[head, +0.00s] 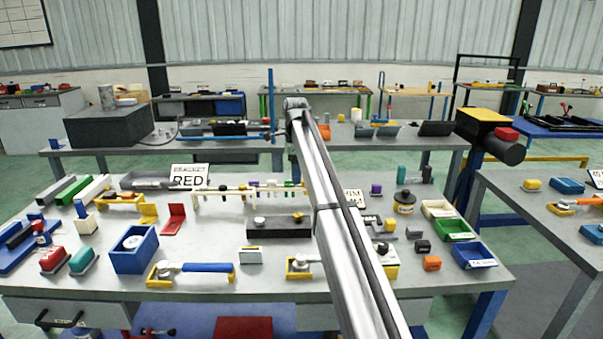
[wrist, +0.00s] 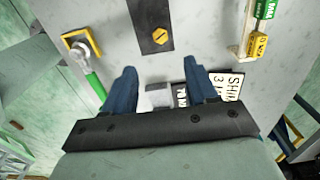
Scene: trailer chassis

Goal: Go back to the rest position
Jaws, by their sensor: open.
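My gripper (wrist: 160,68) shows in the wrist view with its two blue fingers spread apart. It is open, with nothing held between the fingertips. Below the fingers lies the grey worktop (wrist: 105,20). A dark plate with a brass bolt head (wrist: 161,37) lies just beyond the fingertips. A grey-white block (wrist: 158,98) shows between the fingers, partly hidden by the gripper body. In the head view my arm runs up through the middle, and my gripper cannot be made out there.
The workbench (head: 215,260) is crowded. A dark cylinder (head: 500,150) stands behind at right.

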